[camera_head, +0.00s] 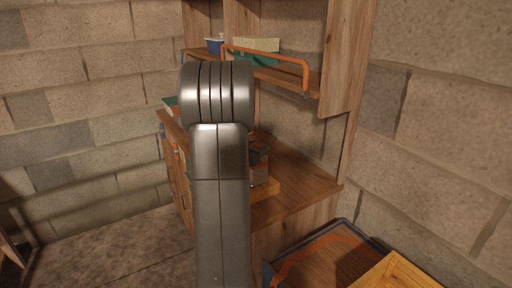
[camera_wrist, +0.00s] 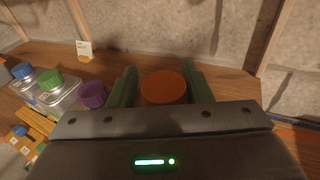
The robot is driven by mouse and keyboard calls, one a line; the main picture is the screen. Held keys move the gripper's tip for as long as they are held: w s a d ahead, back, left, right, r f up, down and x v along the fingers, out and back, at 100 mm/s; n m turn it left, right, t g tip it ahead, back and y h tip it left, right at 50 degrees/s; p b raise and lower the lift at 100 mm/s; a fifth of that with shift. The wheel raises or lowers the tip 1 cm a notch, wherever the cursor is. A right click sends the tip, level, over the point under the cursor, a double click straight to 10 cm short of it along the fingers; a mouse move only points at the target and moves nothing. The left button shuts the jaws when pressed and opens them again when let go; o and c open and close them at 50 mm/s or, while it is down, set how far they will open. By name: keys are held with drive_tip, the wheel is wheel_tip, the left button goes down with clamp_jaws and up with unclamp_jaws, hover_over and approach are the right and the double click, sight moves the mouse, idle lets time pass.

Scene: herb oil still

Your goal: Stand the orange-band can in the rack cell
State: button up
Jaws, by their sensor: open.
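In the wrist view, a round orange top (camera_wrist: 163,87) shows between the two green fingers of my gripper (camera_wrist: 161,72). The fingers are apart, one on each side of it; I cannot tell whether they touch it. It may be the orange-band can, but its side and any band are hidden by my gripper body. A yellow wooden piece (camera_wrist: 38,121) lies at the left of the wrist view; I cannot tell whether it is part of the rack. In the head view my arm hides my gripper and much of the worktop.
Containers with blue (camera_wrist: 22,70), green (camera_wrist: 50,79) and purple (camera_wrist: 93,94) caps stand left of my gripper. A small white card (camera_wrist: 85,48) stands behind them. In the head view, a shelf with an orange rail (camera_head: 265,54) overhangs the wooden worktop (camera_head: 305,178).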

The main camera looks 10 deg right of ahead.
drive_tip(key=v, duration=1.3)
drive_tip(key=shift+s+a+b, duration=0.25)
drive_tip(key=shift+s+b, duration=0.1)
drive_tip(key=f+x, duration=0.1)
drive_tip(key=x, duration=0.6)
drive_tip(key=shift+w+f, duration=0.15)
drive_tip(key=shift+d+p, duration=0.1)
drive_tip(key=shift+p, duration=0.2)
